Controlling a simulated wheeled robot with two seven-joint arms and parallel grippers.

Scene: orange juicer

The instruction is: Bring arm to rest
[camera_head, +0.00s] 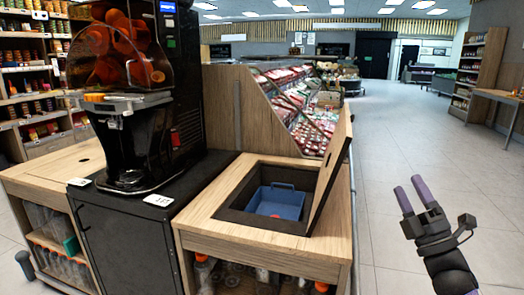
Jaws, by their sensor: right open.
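My right gripper (413,195) is at the right of the head view, over the open floor. Its two purple-tipped fingers are apart, with nothing between them. It is to the right of the wooden counter and touches nothing. My left gripper is not in view. The orange juicer (125,135) stands on a black cabinet at the left, with oranges (105,55) behind its clear cover.
A wooden counter (205,212) has a recess holding a blue bin (277,202); its hinged lid (333,170) stands raised on the right. Bottles fill the shelf below. A produce display (300,105) is behind. Tiled floor (400,150) is clear at the right.

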